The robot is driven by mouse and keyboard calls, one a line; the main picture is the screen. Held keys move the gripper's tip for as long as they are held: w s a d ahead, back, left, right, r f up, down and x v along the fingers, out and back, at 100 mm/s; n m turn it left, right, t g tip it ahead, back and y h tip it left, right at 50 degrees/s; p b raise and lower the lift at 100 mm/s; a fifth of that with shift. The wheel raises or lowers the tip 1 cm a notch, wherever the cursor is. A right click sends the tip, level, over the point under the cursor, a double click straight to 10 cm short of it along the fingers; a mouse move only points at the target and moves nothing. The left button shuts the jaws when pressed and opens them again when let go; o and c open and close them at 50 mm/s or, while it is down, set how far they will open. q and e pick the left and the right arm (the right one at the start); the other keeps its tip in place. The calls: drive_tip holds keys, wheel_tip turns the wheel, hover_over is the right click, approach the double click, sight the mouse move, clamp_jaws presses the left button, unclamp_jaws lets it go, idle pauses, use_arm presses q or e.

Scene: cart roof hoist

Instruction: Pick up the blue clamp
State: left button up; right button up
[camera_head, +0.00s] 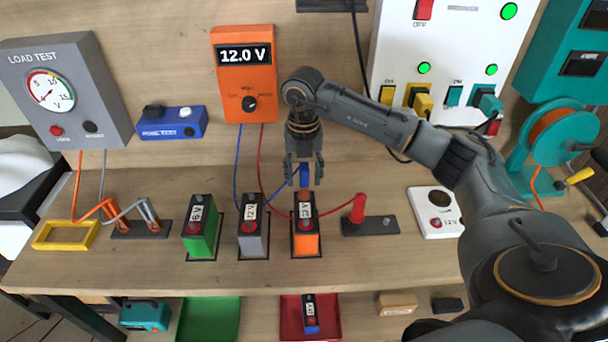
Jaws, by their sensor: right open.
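The blue clamp (305,175) stands at the back of the orange battery (306,243), with a blue lead running to it from the orange multimeter (243,75). My right gripper (304,180) reaches in from the right and points down. Its open fingers are on either side of the clamp; I cannot tell whether they touch it. The red clamp (358,210) stands on a dark holder to the right of the orange battery. My left gripper is not in view.
A grey battery (251,240) and a green battery (200,235) stand left of the orange one. A load tester (68,92) is at the left. A white panel (450,60) and a teal cable reel (562,135) are at the right. Red and blue leads cross the bench.

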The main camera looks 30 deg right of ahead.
drive_tip(key=shift+d+f, duration=0.1)
drive_tip(key=shift+f, duration=1.25)
clamp_jaws()
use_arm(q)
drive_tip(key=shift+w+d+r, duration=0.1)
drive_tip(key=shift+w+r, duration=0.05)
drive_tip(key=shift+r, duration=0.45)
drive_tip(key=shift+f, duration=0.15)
use_arm(e)
drive_tip(key=shift+r, duration=0.2)
drive_tip(key=shift+r, duration=0.25)
wheel_tip(320, 180, up, 2)
drive_tip(key=shift+r+b, duration=0.1)
drive_tip(key=shift+b, duration=1)
use_arm(q)
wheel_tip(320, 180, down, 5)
drive_tip(key=b, duration=0.3)
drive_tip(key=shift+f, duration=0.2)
use_arm(e)
drive_tip(key=s+r, duration=1)
drive_tip(key=s, duration=0.4)
drive_tip(key=shift+a, duration=0.25)
